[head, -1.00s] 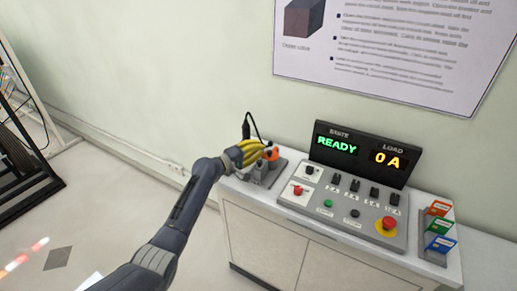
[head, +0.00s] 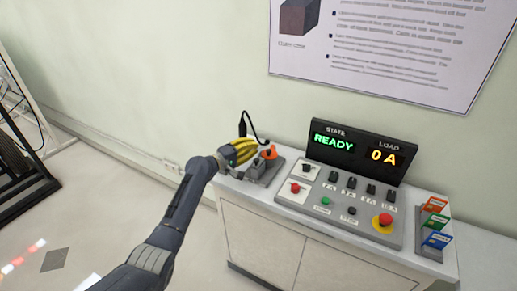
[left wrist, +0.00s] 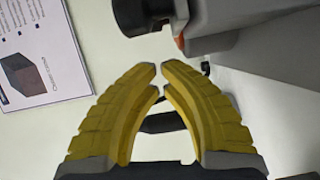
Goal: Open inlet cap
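A small grey fixture (head: 262,170) with an orange part (head: 269,152) stands at the left end of the white cabinet top. In the left wrist view, a round black knob-like part (left wrist: 145,14) on a grey body (left wrist: 235,35) shows at the top edge, past the fingertips. I cannot tell for sure whether it is the inlet cap. My left gripper (head: 254,150) has yellow fingers and hides part of the fixture in the head view. In the left wrist view its fingertips (left wrist: 160,75) are close together with a narrow gap, nothing visibly held. My right gripper is not in view.
A control panel (head: 340,205) with knobs and a red button (head: 383,222) lies right of the fixture. Behind it stands a display (head: 357,152) reading READY and 0 A. Coloured cards (head: 437,222) stand at the right end.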

